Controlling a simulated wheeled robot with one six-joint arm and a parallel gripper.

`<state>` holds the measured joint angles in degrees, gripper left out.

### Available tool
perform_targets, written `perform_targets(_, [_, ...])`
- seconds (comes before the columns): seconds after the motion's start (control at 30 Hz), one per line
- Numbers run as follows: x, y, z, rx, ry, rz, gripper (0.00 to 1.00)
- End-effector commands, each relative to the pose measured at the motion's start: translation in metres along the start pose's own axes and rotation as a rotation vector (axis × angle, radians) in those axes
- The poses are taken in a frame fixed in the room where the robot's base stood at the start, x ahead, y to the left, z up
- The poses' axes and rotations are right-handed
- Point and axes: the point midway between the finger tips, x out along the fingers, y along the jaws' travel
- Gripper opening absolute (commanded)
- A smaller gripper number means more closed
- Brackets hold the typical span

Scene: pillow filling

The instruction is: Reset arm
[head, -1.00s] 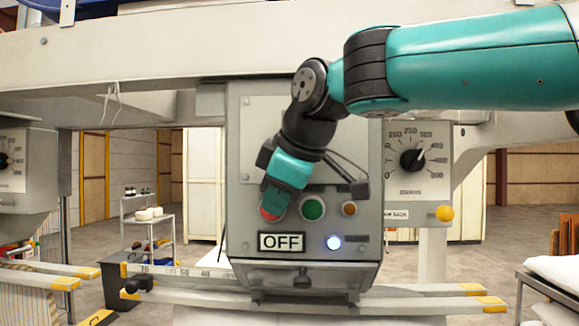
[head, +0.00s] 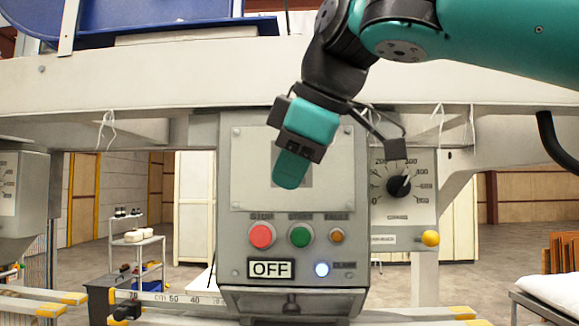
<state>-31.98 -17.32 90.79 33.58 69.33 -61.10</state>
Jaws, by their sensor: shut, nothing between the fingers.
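My gripper (head: 290,170) is shut and empty. It hangs in front of the upper plate of the grey control box (head: 235,235), above the row of buttons and apart from them as far as I can tell. The box carries a red button (head: 262,235), a green button (head: 300,234) and a small orange light (head: 337,236). Below them are a label reading OFF (head: 270,269) and a lit blue-white lamp (head: 322,269). My teal and black arm reaches in from the upper right.
A dial (head: 400,186) and a yellow knob (head: 430,238) sit right of the box. A ruled rail (head: 180,299) runs below. A white beam (head: 150,88) crosses above, behind my arm. A small shelf cart (head: 140,245) stands behind at left, a table with a white pillow (head: 555,292) at right.

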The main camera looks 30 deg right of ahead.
Motion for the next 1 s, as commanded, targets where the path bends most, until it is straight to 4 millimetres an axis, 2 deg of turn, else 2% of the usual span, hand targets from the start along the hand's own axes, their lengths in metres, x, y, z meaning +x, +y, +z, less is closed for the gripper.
perform_targets(0.27, [0.000,0.000,0.000,0.000,0.000,0.000,0.00])
perform_targets(0.37, [0.010,-0.004,0.004,0.001,-0.009,-0.003,0.00])
perform_targets(0.47, [0.045,-0.019,0.017,0.010,-0.037,-0.015,0.00])
perform_targets(0.57, [0.104,-0.048,0.041,0.033,-0.077,-0.048,0.00])
perform_targets(0.6, [0.131,-0.063,0.053,0.047,-0.094,-0.069,0.00])
perform_targets(0.7, [0.192,-0.107,0.085,0.096,-0.127,-0.142,0.00])
perform_targets(0.77, [0.225,-0.137,0.105,0.135,-0.144,-0.196,0.00])
perform_targets(0.8, [0.245,-0.158,0.119,0.165,-0.156,-0.235,0.00])
perform_targets(0.9, [0.285,-0.210,0.152,0.253,-0.183,-0.341,0.00])
perform_targets(1.0, [0.311,-0.258,0.179,0.344,-0.211,-0.443,0.00])
